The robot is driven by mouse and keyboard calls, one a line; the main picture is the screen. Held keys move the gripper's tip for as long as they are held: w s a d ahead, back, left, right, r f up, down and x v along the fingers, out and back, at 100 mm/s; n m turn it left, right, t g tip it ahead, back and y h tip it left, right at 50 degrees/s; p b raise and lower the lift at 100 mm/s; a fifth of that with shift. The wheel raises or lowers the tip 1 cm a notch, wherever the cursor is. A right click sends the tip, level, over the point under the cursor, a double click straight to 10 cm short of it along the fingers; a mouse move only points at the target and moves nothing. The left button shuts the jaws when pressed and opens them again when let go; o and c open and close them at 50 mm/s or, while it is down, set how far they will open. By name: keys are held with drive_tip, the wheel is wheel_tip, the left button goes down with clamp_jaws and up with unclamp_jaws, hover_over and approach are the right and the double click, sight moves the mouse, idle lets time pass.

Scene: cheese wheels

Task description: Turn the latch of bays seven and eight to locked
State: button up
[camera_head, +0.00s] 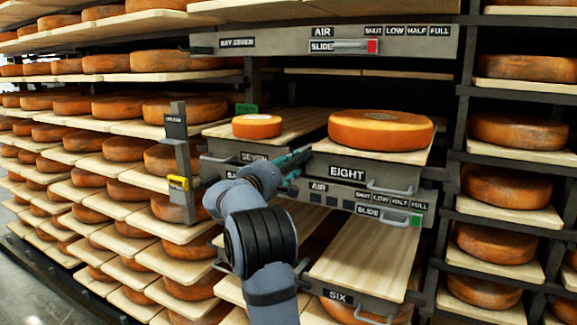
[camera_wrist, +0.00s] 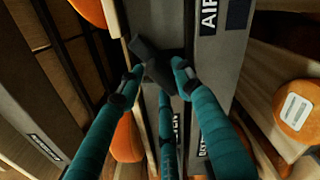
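Bay seven's board (camera_head: 290,123) holds a small cheese wheel (camera_head: 257,126), and bay eight's board (camera_head: 408,156) holds a larger one (camera_head: 381,130). My gripper (camera_head: 297,164), with teal fingers, is at the front rail between the SEVEN and EIGHT labels. In the wrist view, my fingers (camera_wrist: 156,76) stand on either side of a short dark grey bar (camera_wrist: 152,62), which looks like the latch lever. The bar lies slanted across the grey rail. Contact on both sides is not clear. In the head view my gripper hides the latch, so its locked or unlocked setting cannot be read.
An AIR slide panel (camera_head: 369,199) with a green marker is just below bay eight. An upper AIR panel (camera_head: 339,44) has a red marker. A post (camera_head: 182,150) with a yellow part stands left. Bay six's board (camera_head: 366,255) is empty below. Cheese racks stand on both sides.

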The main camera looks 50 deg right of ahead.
clamp_jaws()
drive_tip(key=shift+f+b, duration=0.15)
drive_tip(key=shift+b, duration=0.4)
drive_tip(key=shift+m+b, duration=0.45)
drive_tip(key=shift+m, duration=0.05)
drive_tip(key=m+b, duration=0.2)
drive_tip(key=b, duration=0.1)
drive_tip(key=shift+f, duration=0.1)
drive_tip(key=m+b, duration=0.2)
drive_tip(key=b, duration=0.1)
drive_tip(key=shift+s+m, duration=0.1)
drive_tip(key=shift+m, duration=0.3)
drive_tip(key=shift+r+m+b, duration=0.3)
drive_tip(key=shift+m+b, duration=0.4)
drive_tip(key=shift+b, duration=0.05)
drive_tip(key=shift+o, duration=1.3)
unclamp_jaws()
